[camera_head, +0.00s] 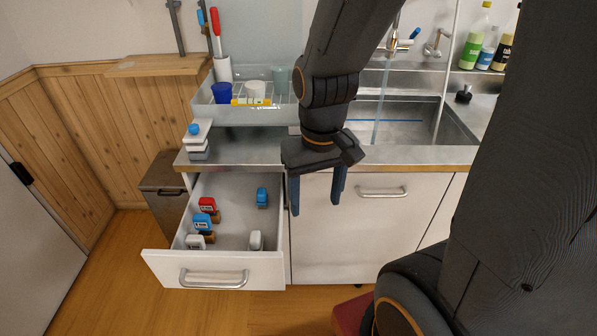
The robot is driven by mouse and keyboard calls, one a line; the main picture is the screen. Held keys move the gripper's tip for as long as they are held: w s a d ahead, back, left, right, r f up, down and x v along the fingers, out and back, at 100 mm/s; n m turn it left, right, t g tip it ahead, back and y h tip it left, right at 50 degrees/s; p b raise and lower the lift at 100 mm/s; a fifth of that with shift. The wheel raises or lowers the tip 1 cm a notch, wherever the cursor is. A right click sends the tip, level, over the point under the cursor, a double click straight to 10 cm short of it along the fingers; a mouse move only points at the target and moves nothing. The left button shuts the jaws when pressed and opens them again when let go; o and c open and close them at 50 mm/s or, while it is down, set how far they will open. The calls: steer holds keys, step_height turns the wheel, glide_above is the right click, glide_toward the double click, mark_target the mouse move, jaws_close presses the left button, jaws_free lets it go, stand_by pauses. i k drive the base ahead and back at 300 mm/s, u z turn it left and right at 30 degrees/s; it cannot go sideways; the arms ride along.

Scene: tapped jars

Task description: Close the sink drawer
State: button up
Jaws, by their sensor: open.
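The sink drawer (214,267) is pulled well out of the cabinet at the left, below the metal counter. Its white front carries a curved metal handle (213,278). Inside it stand several small jars or bottles, among them a red-topped one (207,205), a blue-topped one (202,222) and a white one (195,242). My gripper (318,205) points down in front of the cabinet door, right of the drawer. Its two blue fingers are apart with nothing between them. It does not appear to touch the drawer.
The metal counter (240,155) holds a dish rack (240,112) with cups and a sink (398,122) with running water. A brown bin (160,180) stands left of the drawer. A closed door with a handle (382,192) is at the right. The wooden floor (110,270) is clear at the left.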

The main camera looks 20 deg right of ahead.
mark_target(226, 264)
steer(key=u, duration=1.05)
steer(key=k, duration=0.2)
steer(key=z, duration=0.45)
